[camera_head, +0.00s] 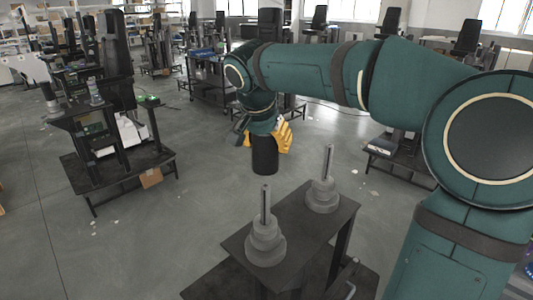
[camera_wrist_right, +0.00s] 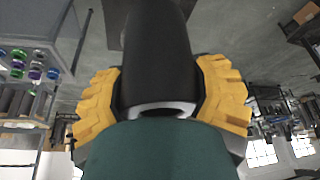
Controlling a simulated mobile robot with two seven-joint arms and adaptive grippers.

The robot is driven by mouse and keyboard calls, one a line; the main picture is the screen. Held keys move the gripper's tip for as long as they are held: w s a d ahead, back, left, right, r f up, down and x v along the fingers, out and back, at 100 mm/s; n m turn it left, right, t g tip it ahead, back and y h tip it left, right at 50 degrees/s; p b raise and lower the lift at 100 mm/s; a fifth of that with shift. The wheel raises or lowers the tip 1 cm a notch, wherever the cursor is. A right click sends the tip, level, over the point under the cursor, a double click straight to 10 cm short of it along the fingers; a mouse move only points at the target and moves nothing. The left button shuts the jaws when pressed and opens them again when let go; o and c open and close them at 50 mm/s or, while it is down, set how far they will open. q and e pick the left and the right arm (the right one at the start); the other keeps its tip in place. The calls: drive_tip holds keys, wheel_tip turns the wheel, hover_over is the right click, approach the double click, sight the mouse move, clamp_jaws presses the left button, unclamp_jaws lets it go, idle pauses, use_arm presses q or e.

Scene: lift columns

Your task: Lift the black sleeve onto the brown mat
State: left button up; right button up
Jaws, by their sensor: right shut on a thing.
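The black sleeve (camera_head: 265,156) is a dark upright cylinder in the middle of the head view, hanging in the air beyond the near stand. My right gripper (camera_head: 277,138) has yellow fingers and is shut on it near its upper end. In the right wrist view the sleeve (camera_wrist_right: 158,50) runs between the two yellow fingers of the gripper (camera_wrist_right: 160,92), with a pale rim at its near end. I cannot make out a brown mat in either view. My left gripper is not in view.
A dark stand (camera_head: 293,223) is close in front, with two grey stepped bases carrying upright rods, near (camera_head: 265,241) and far (camera_head: 323,192). A cluttered workstation (camera_head: 120,170) stands at the left. Grey floor between is mostly clear. My right arm covers much of the right side.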

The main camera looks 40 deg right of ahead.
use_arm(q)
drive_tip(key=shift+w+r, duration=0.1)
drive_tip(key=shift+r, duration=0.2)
use_arm(e)
drive_tip(key=shift+r, duration=0.9)
use_arm(q)
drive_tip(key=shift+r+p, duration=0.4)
drive_tip(key=shift+p, duration=0.25)
use_arm(e)
drive_tip(key=shift+r, duration=0.5)
use_arm(q)
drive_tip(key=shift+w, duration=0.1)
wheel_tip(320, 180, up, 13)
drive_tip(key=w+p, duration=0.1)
drive_tip(key=p, duration=1.1)
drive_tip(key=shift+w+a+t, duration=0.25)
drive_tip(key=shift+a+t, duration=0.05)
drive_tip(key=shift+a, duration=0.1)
use_arm(e)
wheel_tip(320, 180, up, 14)
drive_tip(key=shift+r, duration=0.25)
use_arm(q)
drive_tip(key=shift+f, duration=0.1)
